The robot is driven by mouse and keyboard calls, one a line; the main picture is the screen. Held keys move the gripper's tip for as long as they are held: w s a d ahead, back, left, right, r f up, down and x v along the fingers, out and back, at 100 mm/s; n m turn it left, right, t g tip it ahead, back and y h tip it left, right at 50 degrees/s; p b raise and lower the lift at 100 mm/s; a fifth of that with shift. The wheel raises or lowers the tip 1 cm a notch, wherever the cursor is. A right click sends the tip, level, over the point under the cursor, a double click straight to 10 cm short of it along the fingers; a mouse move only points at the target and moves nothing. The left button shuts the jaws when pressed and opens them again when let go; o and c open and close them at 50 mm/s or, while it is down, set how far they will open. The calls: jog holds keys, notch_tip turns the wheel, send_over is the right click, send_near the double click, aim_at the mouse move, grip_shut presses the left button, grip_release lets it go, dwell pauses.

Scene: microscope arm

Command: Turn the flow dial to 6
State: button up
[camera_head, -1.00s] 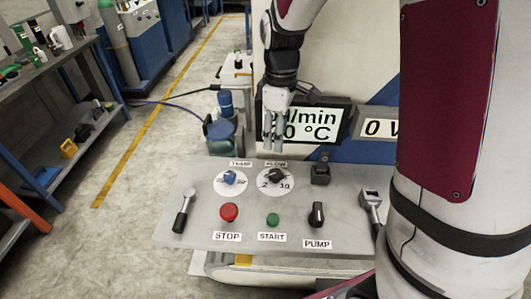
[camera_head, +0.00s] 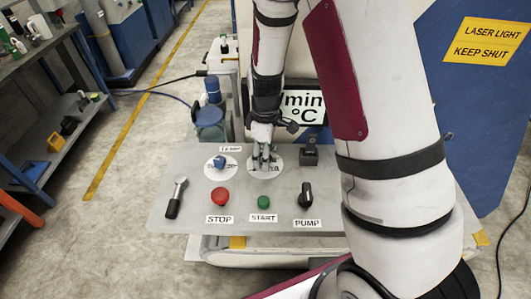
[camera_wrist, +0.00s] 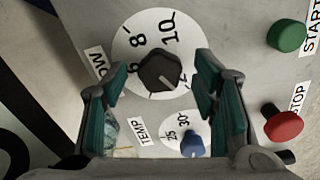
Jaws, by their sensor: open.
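The flow dial is a black knob (camera_wrist: 160,70) on a round white scale in the wrist view; 8, 10 and part of a 6 and a 2 are readable. I cannot tell surely which number its pointer faces. My gripper (camera_wrist: 160,78) is open, with one teal-padded finger on each side of the knob, apparently not touching it. In the head view my gripper (camera_head: 264,157) is over the flow dial's white scale (camera_head: 279,170), pointing down and hiding the knob. The display (camera_head: 301,107) behind is partly covered by my arm.
The blue temp dial (camera_head: 221,162) is just left of the flow dial. The red STOP button (camera_head: 220,196), green START button (camera_head: 263,202) and black PUMP knob (camera_head: 306,195) stand nearer. A black block (camera_head: 310,152) stands to the right.

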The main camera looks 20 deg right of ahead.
jog(key=shift+f, duration=0.2)
jog(key=shift+c, duration=0.4)
jog(key=c, duration=1.1)
jog(key=shift+m, duration=0.3)
